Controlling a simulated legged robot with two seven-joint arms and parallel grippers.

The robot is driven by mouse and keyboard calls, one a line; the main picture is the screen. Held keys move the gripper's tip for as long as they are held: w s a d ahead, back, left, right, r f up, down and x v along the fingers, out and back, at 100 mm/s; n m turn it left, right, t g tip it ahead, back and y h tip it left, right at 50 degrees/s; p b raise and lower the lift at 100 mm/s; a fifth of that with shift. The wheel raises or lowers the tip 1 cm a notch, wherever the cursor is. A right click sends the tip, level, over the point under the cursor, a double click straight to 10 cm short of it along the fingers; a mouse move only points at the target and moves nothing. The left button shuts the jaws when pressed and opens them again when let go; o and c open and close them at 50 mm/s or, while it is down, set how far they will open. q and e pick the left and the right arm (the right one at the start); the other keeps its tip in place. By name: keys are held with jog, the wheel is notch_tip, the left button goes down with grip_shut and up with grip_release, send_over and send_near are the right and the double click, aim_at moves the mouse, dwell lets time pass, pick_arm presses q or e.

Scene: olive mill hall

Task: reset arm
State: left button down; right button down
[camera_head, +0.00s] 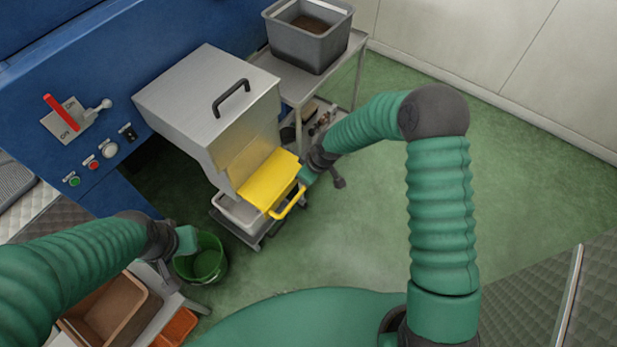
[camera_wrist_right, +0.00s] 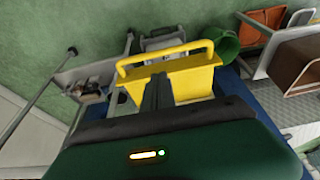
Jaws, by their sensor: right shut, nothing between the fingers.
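My right arm reaches in from the right in the head view. Its gripper (camera_head: 307,176) is beside the yellow flap (camera_head: 270,180) on the front of a steel hopper. In the right wrist view my right gripper's dark fingers (camera_wrist_right: 158,90) are together, with nothing between them. They overlap the yellow flap (camera_wrist_right: 193,82) there, and I cannot tell whether they touch it. The flap's yellow handle (camera_head: 289,203) sticks out past its lower edge. My left gripper (camera_head: 188,241) is over the rim of a green bucket (camera_head: 203,262); its finger opening is not clear.
The steel hopper (camera_head: 205,95) stands against a blue machine (camera_head: 70,85) with a red lever. A grey bin (camera_head: 306,45) sits on a steel cart behind. Brown crates (camera_head: 112,310) are at lower left. Green floor (camera_head: 350,240) is open at right.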

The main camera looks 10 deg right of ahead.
jog(key=shift+w+f, duration=0.15)
jog(key=shift+f, duration=0.1)
jog(key=s+d+r+m+h+p, duration=0.1)
jog(key=s+d+r+m+p, duration=0.2)
jog(key=s+r, duration=0.6)
jog(key=s+d+r+m+h+p, duration=0.1)
jog(key=s+d+r+m+p, duration=0.2)
jog(key=s+r, duration=0.7)
jog(key=shift+s+d+r+m, duration=0.3)
jog(key=shift+d+r+m, duration=0.65)
jog(key=shift+m, duration=0.05)
jog(key=shift+s, duration=0.15)
